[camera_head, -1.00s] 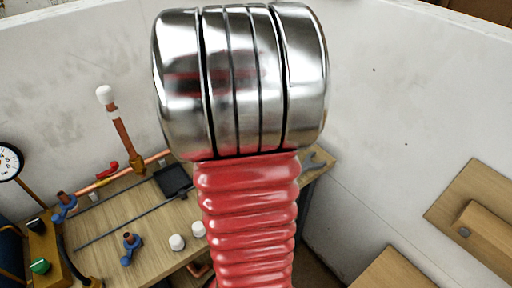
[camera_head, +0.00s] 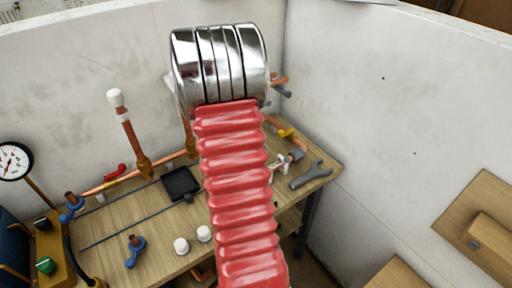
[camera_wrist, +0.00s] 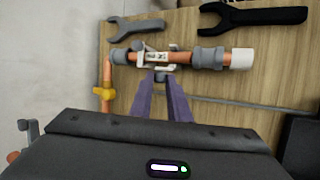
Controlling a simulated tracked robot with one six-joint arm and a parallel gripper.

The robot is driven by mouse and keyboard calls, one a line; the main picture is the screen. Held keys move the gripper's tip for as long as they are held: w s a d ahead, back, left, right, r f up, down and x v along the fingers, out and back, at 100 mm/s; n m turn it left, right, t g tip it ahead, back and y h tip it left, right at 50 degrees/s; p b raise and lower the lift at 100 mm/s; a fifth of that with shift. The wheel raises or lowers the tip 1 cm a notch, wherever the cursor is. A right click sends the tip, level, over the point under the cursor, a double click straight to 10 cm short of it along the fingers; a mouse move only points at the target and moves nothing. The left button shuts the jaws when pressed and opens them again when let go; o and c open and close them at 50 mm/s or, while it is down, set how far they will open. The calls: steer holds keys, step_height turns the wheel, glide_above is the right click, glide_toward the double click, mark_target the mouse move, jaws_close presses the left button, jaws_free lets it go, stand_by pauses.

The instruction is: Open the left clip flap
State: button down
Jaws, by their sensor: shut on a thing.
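In the wrist view a pale clip (camera_wrist: 157,58) sits around a horizontal copper pipe (camera_wrist: 180,57), between grey couplings. My gripper (camera_wrist: 160,78) is at the near side of this clip, its two dark fingers shut on a small piece there, which looks like the clip flap. The fingertips cover much of the flap, so how far it stands open is unclear. In the head view my red and chrome arm hides the gripper; part of a pale clip (camera_head: 282,163) shows just right of the arm.
A grey wrench (camera_head: 311,175) lies on the wooden bench (camera_head: 150,215) to the right of the clip. White caps (camera_head: 181,246), a black tray (camera_head: 181,184) and a blue-handled valve (camera_head: 135,251) lie left of my arm. White walls stand behind and right.

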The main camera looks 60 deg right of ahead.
steer(key=shift+w, duration=0.1)
stand_by(0.3)
steer(key=c, duration=1.7)
jaws_free()
step_height(320, 180, up, 10)
steer(key=shift+f, duration=0.1)
steer(key=shift+d, duration=0.1)
